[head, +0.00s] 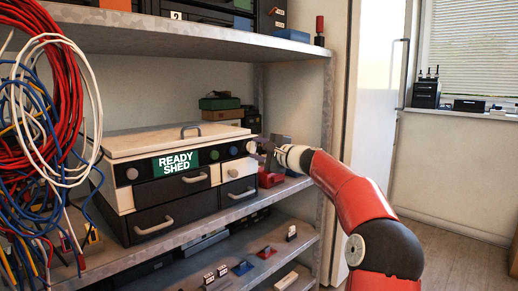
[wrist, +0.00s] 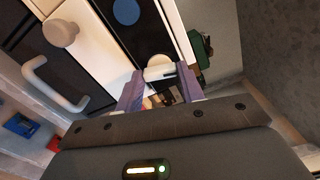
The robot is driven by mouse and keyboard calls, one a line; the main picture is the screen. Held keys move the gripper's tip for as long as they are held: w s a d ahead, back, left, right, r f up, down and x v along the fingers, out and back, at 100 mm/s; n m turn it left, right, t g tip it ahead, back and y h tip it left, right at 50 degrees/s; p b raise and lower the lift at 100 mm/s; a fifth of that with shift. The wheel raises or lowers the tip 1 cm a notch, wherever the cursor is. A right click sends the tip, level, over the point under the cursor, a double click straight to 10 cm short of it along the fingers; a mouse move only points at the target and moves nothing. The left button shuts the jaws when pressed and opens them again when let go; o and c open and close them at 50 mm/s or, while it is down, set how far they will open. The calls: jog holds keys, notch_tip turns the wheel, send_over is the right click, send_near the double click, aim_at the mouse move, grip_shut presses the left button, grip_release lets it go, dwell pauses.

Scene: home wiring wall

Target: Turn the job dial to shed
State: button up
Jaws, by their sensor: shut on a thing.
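The white and black drawer unit (head: 150,192) stands on the middle shelf. Its green display (head: 175,164) reads "READY SHED". A pale round dial (head: 251,147) sits at the right end of its front strip. In the wrist view the dial (wrist: 159,67) is between the two fingers of my gripper (wrist: 160,75), which is shut on it. In the head view my gripper (head: 268,150) reaches the dial from the right. Any pointer or marks on the dial are too small or hidden to read.
A blue button (head: 214,155) and a green button (head: 233,150) sit left of the dial. A pale knob (wrist: 62,33) and a drawer handle (wrist: 55,88) are close by in the wrist view. Red, blue and white cables (head: 50,110) hang at the left. A metal post (head: 328,130) stands right.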

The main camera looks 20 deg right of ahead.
jog(key=shift+m, duration=0.6)
jog(key=o, duration=1)
jog(key=b+v, duration=0.2)
jog(key=v, duration=0.5)
jog(key=shift+s+d, duration=0.15)
jog(key=shift+s, duration=0.2)
